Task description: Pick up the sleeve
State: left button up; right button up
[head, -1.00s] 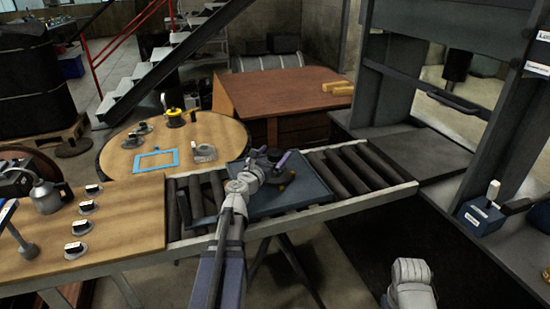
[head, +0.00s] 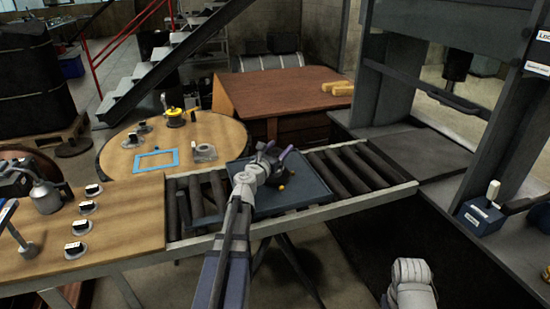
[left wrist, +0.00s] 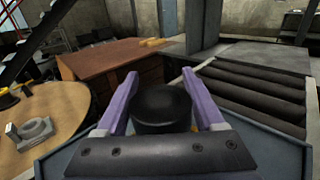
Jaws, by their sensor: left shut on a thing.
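The sleeve, a short black cylinder (left wrist: 162,108), stands between the two purple fingers of my left gripper (left wrist: 160,76) in the left wrist view. The fingers are shut on its sides. In the head view my left gripper (head: 274,161) is over the blue-grey tray (head: 310,190), and the arm and jaws hide most of the sleeve. I cannot tell whether the sleeve's bottom touches the tray. My right gripper is not in view; only a pale part of my right arm shows at the bottom right.
The tray lies on a roller conveyor (head: 345,172). A wooden bench top (head: 130,215) with several small labelled parts is at left. A round table (head: 215,130) holds a blue frame (head: 157,160) and a grey bearing block (head: 204,152). A large press frame (head: 385,90) stands at right.

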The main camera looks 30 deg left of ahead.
pick_arm(q)
grip_shut()
jog(key=shift+r, duration=0.15)
notch_tip(320, 180, up, 10)
jog(key=p, duration=1)
